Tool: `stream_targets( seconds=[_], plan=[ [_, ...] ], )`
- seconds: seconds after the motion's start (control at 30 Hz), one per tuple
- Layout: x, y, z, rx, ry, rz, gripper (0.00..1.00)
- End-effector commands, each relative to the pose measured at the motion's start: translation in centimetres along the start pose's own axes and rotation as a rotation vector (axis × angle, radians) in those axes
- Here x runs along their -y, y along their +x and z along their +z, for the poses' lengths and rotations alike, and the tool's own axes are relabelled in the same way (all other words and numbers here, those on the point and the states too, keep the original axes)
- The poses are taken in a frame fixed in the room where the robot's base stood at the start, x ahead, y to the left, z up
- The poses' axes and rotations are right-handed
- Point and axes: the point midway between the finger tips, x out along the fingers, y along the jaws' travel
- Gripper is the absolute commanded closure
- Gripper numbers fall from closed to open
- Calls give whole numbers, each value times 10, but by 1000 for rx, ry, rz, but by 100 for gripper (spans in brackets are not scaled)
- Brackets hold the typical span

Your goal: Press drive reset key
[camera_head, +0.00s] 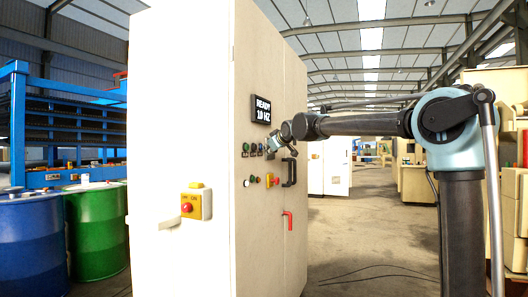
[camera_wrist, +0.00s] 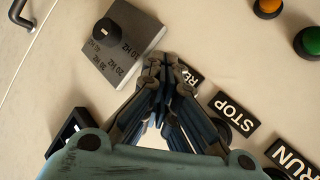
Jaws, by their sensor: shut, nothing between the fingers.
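The drive's control panel is on the side of a tall cream cabinet (camera_head: 262,90). Its display (camera_head: 263,109) reads READY 10 HZ. In the wrist view a black label starting RE (camera_wrist: 188,76) is partly covered by my fingers, and the key belonging to it is hidden. My gripper (camera_head: 268,155) is at the panel, with fingers shut and empty; in the wrist view its tips (camera_wrist: 166,62) lie beside this label. I cannot tell whether the tips touch the panel. The STOP label (camera_wrist: 234,114) and RUN label (camera_wrist: 293,158) are to the lower right, their keys partly hidden.
A dark knob (camera_wrist: 106,32) on a grey plate marked 10, 20 and 30 HZ sits close to my fingertips. Orange (camera_wrist: 268,5) and green (camera_wrist: 309,41) buttons are at top right. A black handle (camera_head: 289,172) and a red lever (camera_head: 288,219) stick out of the cabinet. Open floor lies right.

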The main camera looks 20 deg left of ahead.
Motion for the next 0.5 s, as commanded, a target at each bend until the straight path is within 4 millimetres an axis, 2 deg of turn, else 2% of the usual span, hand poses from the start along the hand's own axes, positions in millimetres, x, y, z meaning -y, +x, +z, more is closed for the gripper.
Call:
stream_targets(
  seconds=[0.5],
  plan=[
    [-6, -8, 6, 0, -1, 0, 100]
  ],
)
